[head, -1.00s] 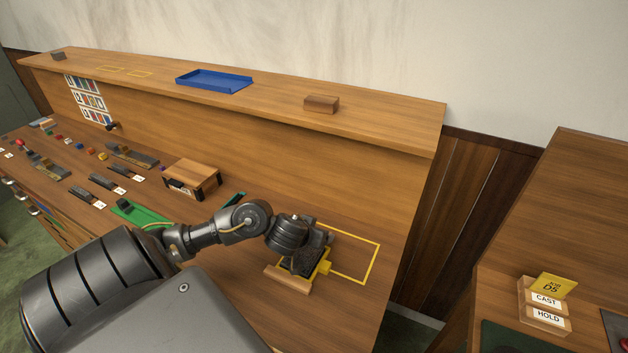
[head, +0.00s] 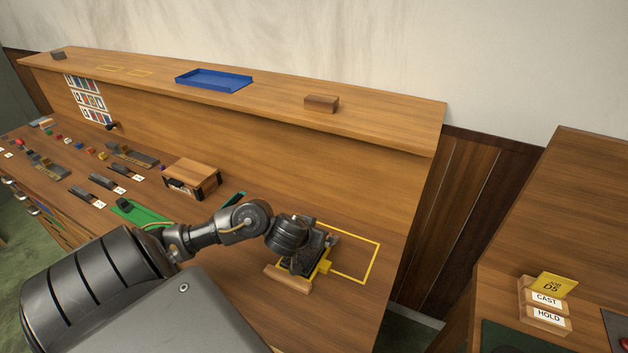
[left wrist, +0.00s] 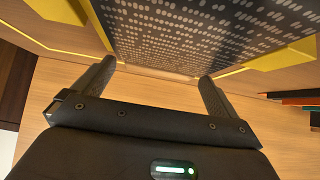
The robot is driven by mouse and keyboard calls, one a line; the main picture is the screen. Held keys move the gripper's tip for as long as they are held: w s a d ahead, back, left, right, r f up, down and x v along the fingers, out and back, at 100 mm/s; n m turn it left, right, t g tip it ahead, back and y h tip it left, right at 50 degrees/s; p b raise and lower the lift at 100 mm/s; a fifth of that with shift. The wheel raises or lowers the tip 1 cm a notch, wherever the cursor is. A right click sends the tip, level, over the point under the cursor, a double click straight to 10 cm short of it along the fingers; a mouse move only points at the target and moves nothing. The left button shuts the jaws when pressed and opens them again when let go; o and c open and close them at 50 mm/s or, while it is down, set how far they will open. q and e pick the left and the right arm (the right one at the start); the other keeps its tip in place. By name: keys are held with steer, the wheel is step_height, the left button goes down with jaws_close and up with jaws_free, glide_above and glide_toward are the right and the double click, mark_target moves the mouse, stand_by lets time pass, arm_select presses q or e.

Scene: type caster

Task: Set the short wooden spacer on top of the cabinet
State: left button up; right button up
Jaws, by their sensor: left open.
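A short wooden block (head: 321,104) lies on the cabinet's top shelf (head: 390,117), right of the blue tray. A longer wooden bar (head: 288,279) lies on the lower surface, along the near side of a dark piece with yellow tabs (head: 325,267). I cannot tell for sure which wooden piece is the spacer. My left gripper (head: 310,255) is low over the dark piece, which it partly hides. In the left wrist view the left gripper (left wrist: 155,80) has its fingers wide apart with nothing held. A dark plate with pale marks (left wrist: 205,28) shows just beyond the fingertips. My right gripper is out of view.
The blue tray (head: 214,80) stands on the top shelf; the shelf right of the wooden block is clear. A wooden box (head: 192,177) and a green mat (head: 140,214) are left of my gripper. A yellow outline (head: 373,262) marks the surface to its right.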

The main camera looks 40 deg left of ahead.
arm_select(q)
steer(key=p+v, duration=0.6)
steer(key=v, duration=0.4)
steer(key=shift+r, duration=0.25)
steer(key=shift+p+v, duration=0.5)
steer(key=shift+v, duration=0.25)
steer(key=shift+s+f, duration=0.1)
steer(key=shift+f, duration=0.05)
